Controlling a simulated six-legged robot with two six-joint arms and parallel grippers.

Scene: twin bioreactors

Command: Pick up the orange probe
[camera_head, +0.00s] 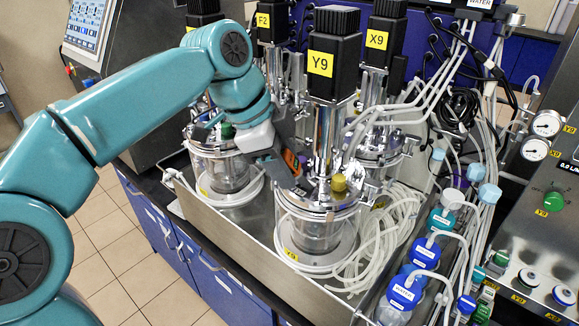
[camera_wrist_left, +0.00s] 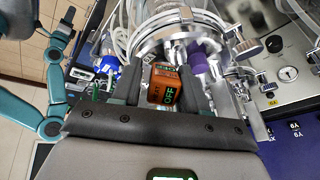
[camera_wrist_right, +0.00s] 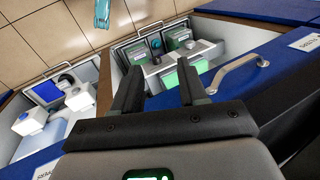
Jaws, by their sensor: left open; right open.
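The orange probe (camera_wrist_left: 164,88) is a small orange block with green lettering that appears to read OFF. In the left wrist view it sits between the two dark fingers of my left gripper (camera_wrist_left: 161,72), which is open around it. I cannot tell whether a finger touches it. In the head view the orange probe (camera_head: 291,161) shows partly behind my left gripper (camera_head: 284,158), beside the Y9 vessel (camera_head: 318,228). My right gripper (camera_wrist_right: 161,72) is open with nothing between its fingers. It is out of the head view.
Black motors marked Y9 (camera_head: 334,62) and X9 (camera_head: 386,42) rise close to the left gripper. Clear tubing (camera_head: 382,240) and blue-capped bottles (camera_head: 403,293) crowd the right. The right wrist view shows a drawer handle (camera_wrist_right: 236,72) and open compartments with white and green items (camera_wrist_right: 168,66).

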